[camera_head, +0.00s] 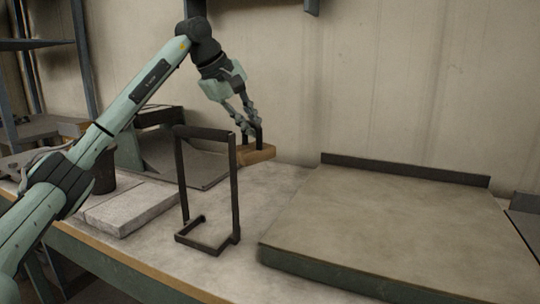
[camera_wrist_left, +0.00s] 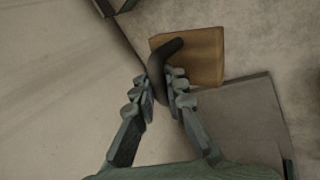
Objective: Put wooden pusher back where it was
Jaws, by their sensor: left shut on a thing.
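The wooden pusher (camera_head: 262,154) is a light-brown wooden block with a dark handle. My left gripper (camera_head: 252,132) is above the block, its fingers shut on the handle. In the left wrist view, the fingers (camera_wrist_left: 163,92) are closed around the dark bent handle (camera_wrist_left: 160,62), and the wooden block (camera_wrist_left: 205,55) is beyond them. The block is near the back wall, behind the black wire stand in the head view. I cannot tell whether its underside touches the table. My right gripper is not in view.
A black frame stand (camera_head: 238,200) stands upright on the table (camera_head: 165,232). A large flat board (camera_head: 400,225) with a raised back edge lies to the right. A grey scoop-like tray (camera_head: 190,168), a pale slab (camera_head: 125,212) and a dark cup (camera_head: 104,177) are to the left.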

